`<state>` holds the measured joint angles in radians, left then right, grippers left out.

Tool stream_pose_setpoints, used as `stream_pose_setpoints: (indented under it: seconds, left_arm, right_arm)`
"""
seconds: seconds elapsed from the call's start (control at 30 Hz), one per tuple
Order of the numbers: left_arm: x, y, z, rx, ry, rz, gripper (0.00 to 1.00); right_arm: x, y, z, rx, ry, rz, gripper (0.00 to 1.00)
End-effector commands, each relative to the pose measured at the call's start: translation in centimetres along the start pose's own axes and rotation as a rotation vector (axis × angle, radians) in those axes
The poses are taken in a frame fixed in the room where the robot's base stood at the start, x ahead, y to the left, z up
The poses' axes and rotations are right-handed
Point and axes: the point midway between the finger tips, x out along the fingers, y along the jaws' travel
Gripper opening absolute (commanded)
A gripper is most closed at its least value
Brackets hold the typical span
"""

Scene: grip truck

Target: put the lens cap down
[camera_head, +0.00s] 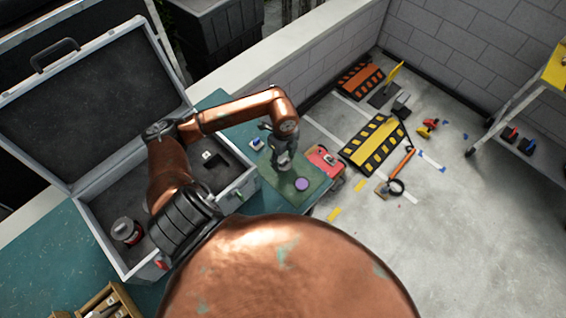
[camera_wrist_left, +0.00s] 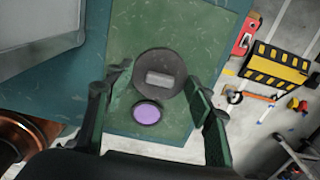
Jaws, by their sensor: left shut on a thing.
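The lens cap (camera_wrist_left: 160,66) appears to be the dark round disc with a pale rectangle on its face. In the left wrist view it sits between the two fingers of my left gripper (camera_wrist_left: 160,88), which is shut on it. In the head view my left gripper (camera_head: 284,164) points down over the green mat (camera_head: 276,199), and the cap is hard to make out there. A purple disc (camera_head: 301,184) lies on the mat; it also shows in the left wrist view (camera_wrist_left: 147,113), just below the cap. Whether the cap touches the mat cannot be told. My right gripper is not in view.
A large open case (camera_head: 93,216) stands left of the mat on the teal table (camera_head: 45,262). A red item (camera_head: 323,160) lies by the mat's right edge. A striped ramp (camera_head: 376,144) and small tools lie on the floor beyond. The mat's front part is clear.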

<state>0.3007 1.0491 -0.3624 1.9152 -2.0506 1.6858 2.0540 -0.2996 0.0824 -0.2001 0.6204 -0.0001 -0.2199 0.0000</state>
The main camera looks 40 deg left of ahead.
Motion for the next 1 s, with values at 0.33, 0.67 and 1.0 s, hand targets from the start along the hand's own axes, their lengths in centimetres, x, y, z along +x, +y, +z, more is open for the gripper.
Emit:
stream_pose_setpoints:
  seconds: [0.33, 0.67, 1.0]
  left_arm:
    - [3.5, -0.2, 0.3, 0.001, 0.000, 0.000, 0.37]
    - [3.8, -0.1, 0.3, 0.000, -0.001, 0.001, 0.52]
    - [3.8, -0.1, 0.3, 0.000, -0.001, 0.001, 0.67]
  right_arm:
    - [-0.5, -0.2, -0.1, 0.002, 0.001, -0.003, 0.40]
    - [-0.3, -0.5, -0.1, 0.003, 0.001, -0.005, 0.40]
    - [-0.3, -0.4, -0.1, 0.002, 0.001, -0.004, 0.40]
